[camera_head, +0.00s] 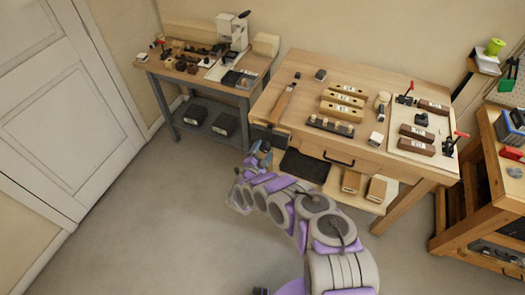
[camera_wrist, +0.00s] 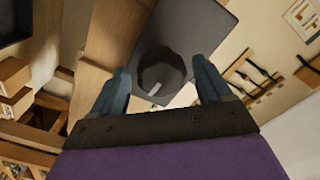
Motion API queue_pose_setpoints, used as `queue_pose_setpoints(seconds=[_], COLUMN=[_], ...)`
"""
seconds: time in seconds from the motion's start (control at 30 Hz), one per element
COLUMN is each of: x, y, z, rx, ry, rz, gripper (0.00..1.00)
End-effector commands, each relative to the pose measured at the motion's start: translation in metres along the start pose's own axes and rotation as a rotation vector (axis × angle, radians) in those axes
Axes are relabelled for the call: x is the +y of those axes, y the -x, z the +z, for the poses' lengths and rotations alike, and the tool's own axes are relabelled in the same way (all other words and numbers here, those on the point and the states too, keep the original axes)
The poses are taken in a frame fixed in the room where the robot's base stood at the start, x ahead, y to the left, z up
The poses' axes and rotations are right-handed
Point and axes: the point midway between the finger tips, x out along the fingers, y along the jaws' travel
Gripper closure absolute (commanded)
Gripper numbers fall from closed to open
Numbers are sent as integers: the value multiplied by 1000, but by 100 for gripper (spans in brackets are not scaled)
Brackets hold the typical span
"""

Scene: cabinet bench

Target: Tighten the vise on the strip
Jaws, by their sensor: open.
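The vise shows in the wrist view as a dark grey plate (camera_wrist: 205,25) with a round black hub (camera_wrist: 161,72) that has a small pale mark. In the head view its dark plate (camera_head: 268,136) is at the bench's front left corner, partly hidden by my arm. A long brown wooden strip (camera_head: 283,104) lies on the bench top above it; I cannot tell how its near end meets the vise. My gripper (camera_wrist: 162,68) is open, one finger on each side of the hub. Contact is unclear. In the head view my gripper (camera_head: 261,149) is low before the bench's left front.
The wooden bench (camera_head: 310,90) carries wood blocks (camera_head: 344,99), a pale board (camera_head: 405,146) and red-handled clamps (camera_head: 405,97). A black drawer handle (camera_head: 338,161) is on its front. A side table (camera_head: 203,80) stands left; a workbench (camera_head: 490,150) stands right. The floor ahead is clear.

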Motion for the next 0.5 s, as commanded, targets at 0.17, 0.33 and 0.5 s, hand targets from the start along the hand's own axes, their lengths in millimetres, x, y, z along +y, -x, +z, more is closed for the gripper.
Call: queue_pose_setpoints(seconds=[0.17, 0.33, 0.5], x=[-1, -1, 0], y=[11, 24, 36], z=[0, 0, 0], rx=[-2, -4, -1], ry=[0, 1, 2], rz=[0, 0, -1], gripper=[22, 22, 22])
